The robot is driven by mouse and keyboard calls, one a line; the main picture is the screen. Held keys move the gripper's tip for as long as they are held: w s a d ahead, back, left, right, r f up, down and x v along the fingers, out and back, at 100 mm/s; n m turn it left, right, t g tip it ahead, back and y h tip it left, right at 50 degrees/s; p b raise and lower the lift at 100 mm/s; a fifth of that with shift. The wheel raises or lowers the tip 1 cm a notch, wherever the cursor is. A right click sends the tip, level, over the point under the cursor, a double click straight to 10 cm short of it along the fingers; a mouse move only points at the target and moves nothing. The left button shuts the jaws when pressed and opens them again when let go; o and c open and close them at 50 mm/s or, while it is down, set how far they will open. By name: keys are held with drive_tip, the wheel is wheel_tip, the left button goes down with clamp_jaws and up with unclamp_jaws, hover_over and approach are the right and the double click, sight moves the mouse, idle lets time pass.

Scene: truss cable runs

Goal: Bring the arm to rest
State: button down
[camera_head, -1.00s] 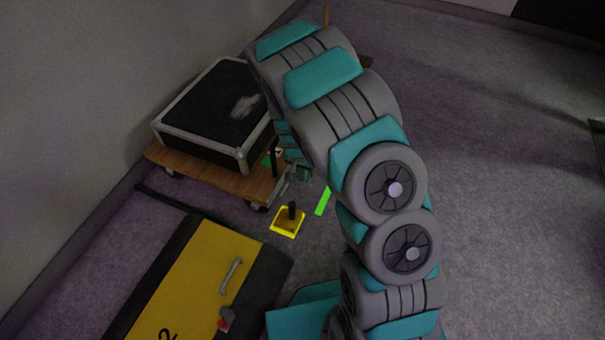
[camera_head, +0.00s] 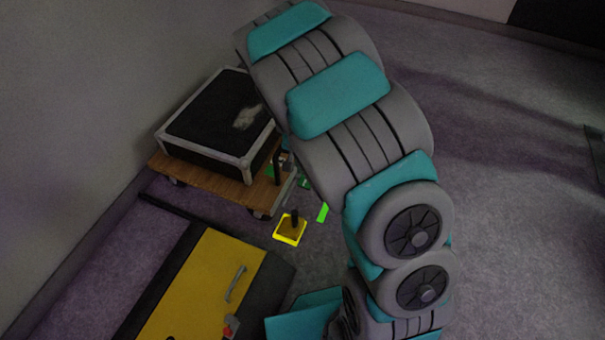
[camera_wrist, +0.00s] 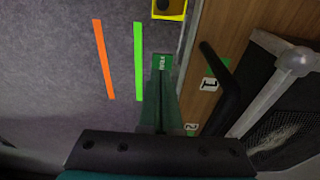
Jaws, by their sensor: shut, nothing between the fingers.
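My arm, grey with teal pads, arches through the middle of the head view from the bottom to the top. It hides the floor behind it and most of my gripper. In the wrist view my gripper (camera_wrist: 162,64) shows as green fingers closed together with nothing between them. It points at the floor beside the wooden dolly (camera_wrist: 222,30). In the head view the dolly (camera_head: 200,176) stands left of my arm and carries a black case with a pale metal frame (camera_head: 215,115).
A yellow-edged plate with a black post (camera_head: 291,230) lies on the floor near the dolly. A yellow and black box with a handle (camera_head: 205,285) is at lower left. Green (camera_wrist: 138,60) and orange (camera_wrist: 103,60) strips mark the floor. Open carpet lies to the right.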

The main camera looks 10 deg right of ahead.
drive_tip(key=shift+s+a+r, duration=0.1)
drive_tip(key=shift+r, duration=0.5)
drive_tip(key=shift+s+a+r, duration=0.1)
drive_tip(key=shift+r, duration=0.45)
